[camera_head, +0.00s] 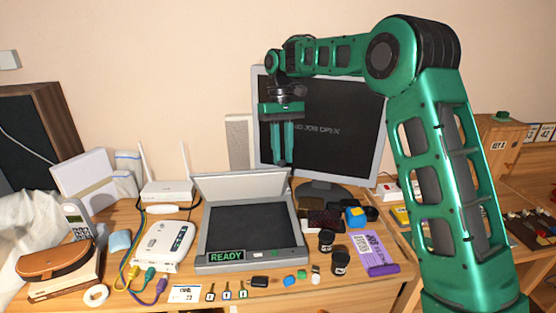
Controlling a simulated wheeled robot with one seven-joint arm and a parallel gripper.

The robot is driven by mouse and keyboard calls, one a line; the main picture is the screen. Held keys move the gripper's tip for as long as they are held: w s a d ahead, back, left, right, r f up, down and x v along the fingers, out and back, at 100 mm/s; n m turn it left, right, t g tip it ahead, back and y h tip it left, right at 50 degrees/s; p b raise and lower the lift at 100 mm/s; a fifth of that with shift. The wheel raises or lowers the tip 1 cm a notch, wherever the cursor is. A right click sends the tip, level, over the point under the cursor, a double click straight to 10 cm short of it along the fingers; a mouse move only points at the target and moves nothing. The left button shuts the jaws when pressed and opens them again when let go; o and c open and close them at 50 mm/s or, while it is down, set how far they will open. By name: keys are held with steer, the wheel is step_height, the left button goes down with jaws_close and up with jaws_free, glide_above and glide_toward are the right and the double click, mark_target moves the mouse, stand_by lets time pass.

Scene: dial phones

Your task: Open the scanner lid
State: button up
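The scanner (250,259) sits on the desk, a grey flatbed with a dark glass bed and a green "READY" display on its front edge. Its pale lid (240,184) is raised at the back edge and leans backward, so the bed is uncovered. My gripper (281,162) hangs pointing down, above and behind the lid's right part in the picture, in front of the monitor. It appears apart from the lid, though depth is hard to judge. I see nothing held.
The monitor (355,140) stands behind the scanner. A white router (168,189) and a white box with cables (163,243) are at left. Dark jars (340,262), a purple package (376,254) and small items crowd the right and front. The air above the scanner bed is clear.

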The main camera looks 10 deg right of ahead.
steer(key=shift+o, duration=1.4)
steer(key=shift+s+a+r, duration=0.1)
steer(key=shift+a, duration=0.25)
steer(key=s+a+r, duration=0.7)
steer(key=a+r, duration=0.2)
steer(key=r, duration=0.2)
steer(key=shift+a, duration=0.15)
